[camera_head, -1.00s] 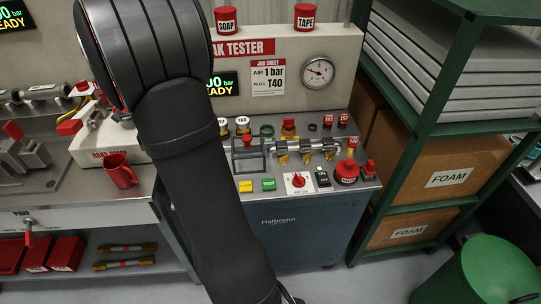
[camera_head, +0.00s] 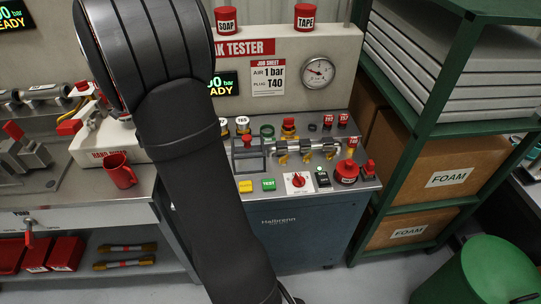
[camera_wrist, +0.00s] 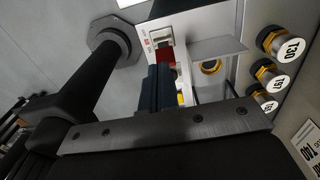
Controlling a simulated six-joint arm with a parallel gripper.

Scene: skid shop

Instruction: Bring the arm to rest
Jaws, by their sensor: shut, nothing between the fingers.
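My arm (camera_head: 190,165) stands tall across the left-centre of the head view, in front of the leak tester (camera_head: 318,235). It hides part of the tester panel, and my gripper does not show there. In the wrist view my gripper (camera_wrist: 157,82) is shut and empty, its dark fingers together beyond a grey metal bar. Past the fingers are a red part (camera_wrist: 166,54) and a pale panel. Nothing is seen held, and contact with the panel cannot be told.
Labelled plugs with yellow collars (camera_wrist: 272,41) stand right of my gripper in the wrist view. A pressure gauge (camera_head: 317,72), a red mug (camera_head: 119,171), a green shelf with foam boxes (camera_head: 447,179) and a green bin (camera_head: 493,272) surround the tester. Some floor shows in front.

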